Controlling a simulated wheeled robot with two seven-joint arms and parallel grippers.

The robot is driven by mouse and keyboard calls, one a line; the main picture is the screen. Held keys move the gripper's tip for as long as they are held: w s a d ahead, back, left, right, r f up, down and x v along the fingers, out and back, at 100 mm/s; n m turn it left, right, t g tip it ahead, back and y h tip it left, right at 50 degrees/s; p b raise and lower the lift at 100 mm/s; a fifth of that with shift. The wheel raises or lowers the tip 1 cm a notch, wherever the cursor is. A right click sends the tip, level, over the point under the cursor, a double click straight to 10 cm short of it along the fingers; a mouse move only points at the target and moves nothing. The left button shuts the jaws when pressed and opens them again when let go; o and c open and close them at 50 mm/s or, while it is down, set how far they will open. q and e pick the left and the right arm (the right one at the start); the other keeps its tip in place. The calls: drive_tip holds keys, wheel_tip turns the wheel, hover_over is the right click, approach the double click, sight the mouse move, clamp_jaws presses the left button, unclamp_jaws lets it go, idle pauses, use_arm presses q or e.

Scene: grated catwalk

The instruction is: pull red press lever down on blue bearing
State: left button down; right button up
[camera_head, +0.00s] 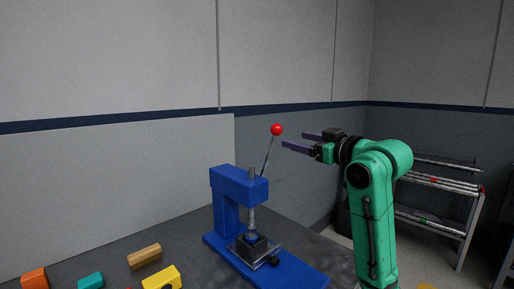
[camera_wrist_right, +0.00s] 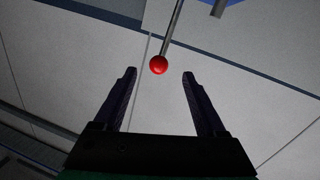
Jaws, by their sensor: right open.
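A blue press (camera_head: 240,187) stands on the dark table, with a grey ram (camera_head: 251,200) pointing down. Its lever (camera_head: 267,155) rises from the press head and ends in a red ball knob (camera_head: 277,130). A small blue part (camera_head: 252,236), likely the bearing, sits under the ram on a dark fixture. My right gripper (camera_head: 292,139) is open and empty, just right of the knob in the head view. In the right wrist view the red knob (camera_wrist_right: 158,65) lies ahead of the open fingers (camera_wrist_right: 159,72), between their lines. My left gripper is not in view.
Orange (camera_head: 35,278), teal (camera_head: 91,281), wooden (camera_head: 144,257) and yellow (camera_head: 162,278) blocks lie on the table (camera_head: 190,262) at the front left. A metal rack (camera_head: 440,200) stands at the right. A wall panel (camera_head: 120,190) rises behind the table.

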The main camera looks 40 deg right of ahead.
sight(280, 127)
drive_tip(key=w+r+p, duration=0.1)
drive_tip(key=w, duration=0.1)
drive_tip(key=w+r+p, duration=0.1)
drive_tip(key=p, duration=0.1)
drive_tip(key=shift+w+d+r, duration=0.1)
drive_tip(key=shift+w+r, duration=0.05)
drive_tip(key=shift+w, duration=0.2)
drive_tip(key=w+p, duration=0.1)
drive_tip(key=w, duration=0.2)
drive_tip(key=w+p, duration=0.1)
drive_tip(key=w, duration=0.2)
drive_tip(key=w+d+f+p, duration=0.1)
drive_tip(key=w, duration=0.2)
drive_tip(key=shift+p, duration=0.3)
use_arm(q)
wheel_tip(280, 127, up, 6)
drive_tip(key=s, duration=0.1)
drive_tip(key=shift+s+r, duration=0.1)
use_arm(e)
drive_tip(key=shift+w+d, duration=0.1)
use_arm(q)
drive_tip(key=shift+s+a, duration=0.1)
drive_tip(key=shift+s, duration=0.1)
use_arm(e)
drive_tip(key=shift+f, duration=0.1)
clamp_jaws()
